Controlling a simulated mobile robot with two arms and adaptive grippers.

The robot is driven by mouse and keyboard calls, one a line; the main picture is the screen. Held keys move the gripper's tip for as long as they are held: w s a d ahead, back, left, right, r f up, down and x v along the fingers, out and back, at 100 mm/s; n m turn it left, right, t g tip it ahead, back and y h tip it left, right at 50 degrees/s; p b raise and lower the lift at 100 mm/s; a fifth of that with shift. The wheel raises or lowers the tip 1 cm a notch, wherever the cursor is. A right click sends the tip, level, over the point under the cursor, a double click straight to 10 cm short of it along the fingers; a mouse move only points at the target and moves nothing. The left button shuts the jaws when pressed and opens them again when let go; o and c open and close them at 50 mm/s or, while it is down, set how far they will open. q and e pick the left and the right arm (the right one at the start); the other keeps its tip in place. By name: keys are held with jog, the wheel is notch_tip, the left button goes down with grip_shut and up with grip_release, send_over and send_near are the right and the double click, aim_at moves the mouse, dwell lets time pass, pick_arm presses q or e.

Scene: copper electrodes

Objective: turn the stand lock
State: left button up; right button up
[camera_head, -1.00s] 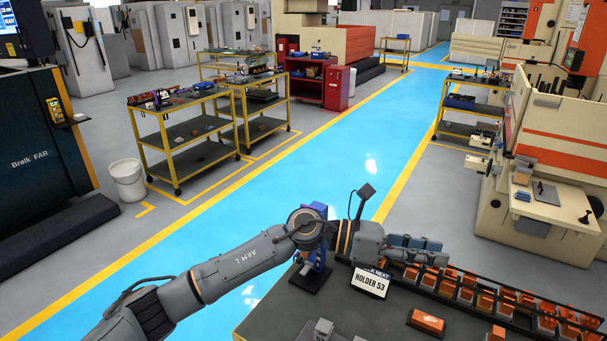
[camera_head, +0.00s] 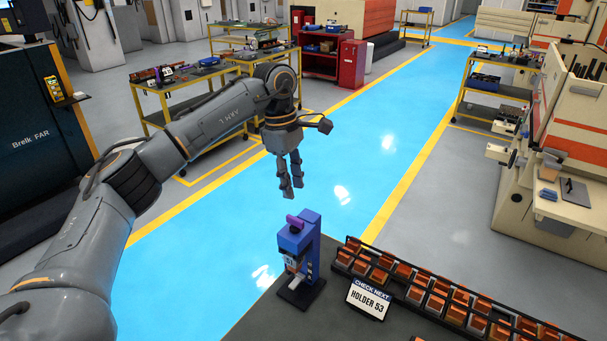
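A blue stand (camera_head: 311,238) stands upright on a dark base plate at the left back part of the dark table. A purple lock part (camera_head: 294,222) sits on its top. A grey and white piece (camera_head: 292,263) shows low on the stand's front. My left gripper (camera_head: 292,192) hangs in the air with its fingers pointing down, just above the stand in the picture and apart from it. Nothing shows between its fingers, which look close together; their opening cannot be judged from this angle. My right gripper is not in view.
A sign reading "HOLDER 53" (camera_head: 368,299) stands right of the stand. Behind it a long black rack (camera_head: 399,292) holds several orange and dark pieces. The table top (camera_head: 310,322) in front of the stand is bare. Yellow carts (camera_head: 168,104) stand farther back on the left.

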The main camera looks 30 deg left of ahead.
aim_at(295, 219)
pick_arm(q)
jog(key=f+b, duration=0.1)
jog(key=s+f+b, duration=0.2)
jog(key=shift+s+d, duration=0.25)
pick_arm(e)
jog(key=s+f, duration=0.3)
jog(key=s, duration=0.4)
pick_arm(q)
jog(key=shift+w+d+f+b, duration=0.1)
jog(key=shift+w+f+b, duration=0.15)
jog(key=shift+f+b, duration=0.25)
jog(key=shift+w+d+f+b, duration=0.1)
jog(key=shift+w+f+b, duration=0.2)
jog(key=shift+f, duration=0.4)
jog(key=shift+d+f+b, duration=0.1)
jog(key=shift+f+b, duration=0.25)
jog(key=shift+f, duration=0.1)
jog(key=shift+s, duration=0.15)
jog(key=shift+s+f, duration=0.1)
jog(key=shift+f, duration=0.15)
jog(key=shift+s, duration=0.1)
jog(key=c, duration=0.5)
grip_shut()
jog(key=shift+f, duration=0.1)
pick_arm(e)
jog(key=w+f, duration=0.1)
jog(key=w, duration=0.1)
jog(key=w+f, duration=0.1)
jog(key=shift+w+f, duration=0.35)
